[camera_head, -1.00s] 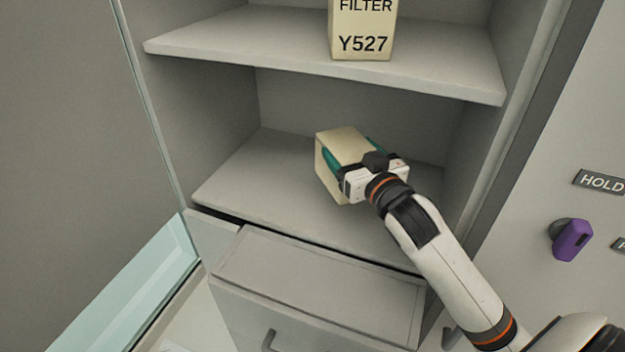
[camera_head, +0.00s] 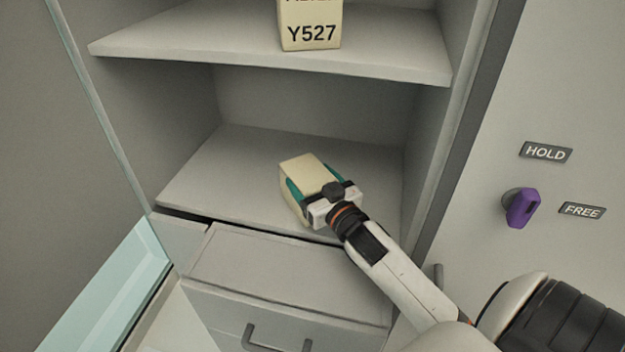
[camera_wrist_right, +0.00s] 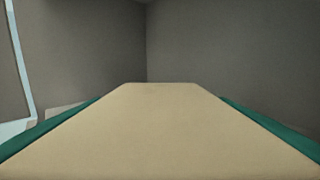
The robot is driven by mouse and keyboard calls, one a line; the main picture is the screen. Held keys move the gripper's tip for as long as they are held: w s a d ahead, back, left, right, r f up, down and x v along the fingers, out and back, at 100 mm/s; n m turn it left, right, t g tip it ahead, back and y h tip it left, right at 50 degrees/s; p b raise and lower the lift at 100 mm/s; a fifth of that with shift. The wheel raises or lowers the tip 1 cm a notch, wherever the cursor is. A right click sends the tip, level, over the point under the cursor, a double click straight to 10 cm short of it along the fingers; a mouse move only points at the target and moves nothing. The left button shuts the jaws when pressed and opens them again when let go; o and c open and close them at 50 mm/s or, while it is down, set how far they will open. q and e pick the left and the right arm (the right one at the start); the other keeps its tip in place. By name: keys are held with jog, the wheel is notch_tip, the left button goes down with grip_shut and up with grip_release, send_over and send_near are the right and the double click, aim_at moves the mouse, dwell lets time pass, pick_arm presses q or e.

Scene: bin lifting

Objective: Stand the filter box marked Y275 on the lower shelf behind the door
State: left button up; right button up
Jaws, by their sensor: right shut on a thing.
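My right gripper (camera_head: 312,196) is shut on a cream box (camera_head: 305,169), with its teal finger pads on the box's two sides. The box is over the lower shelf (camera_head: 210,185), near its front edge; I cannot tell whether it touches the shelf. No marking on this box shows. In the right wrist view the box (camera_wrist_right: 160,130) fills the lower middle between the teal pads. Another cream box (camera_head: 311,30), marked Y527, stands on the upper shelf (camera_head: 200,38), cut by the top of the picture. The clear door (camera_head: 88,115) is swung open at the left. My left gripper is out of view.
A drawer (camera_head: 290,305) with a handle is below the lower shelf. A purple knob (camera_head: 522,207) is on the right panel, near the labels HOLD (camera_head: 545,152) and FREE (camera_head: 582,210). The left and back of the lower shelf are clear.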

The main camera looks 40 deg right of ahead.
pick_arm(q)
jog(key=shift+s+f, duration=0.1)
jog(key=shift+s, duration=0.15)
pick_arm(e)
jog(key=o, duration=1.2)
jog(key=shift+f, duration=0.1)
jog(key=shift+s, duration=0.25)
pick_arm(q)
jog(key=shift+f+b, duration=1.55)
jog(key=shift+b, duration=0.1)
pick_arm(e)
jog(key=shift+s+a, duration=0.15)
jog(key=shift+s, duration=1.75)
jog(key=shift+s+a, duration=0.2)
jog(key=shift+s, duration=1.75)
jog(key=shift+s+a, duration=0.15)
jog(key=shift+s, duration=1.75)
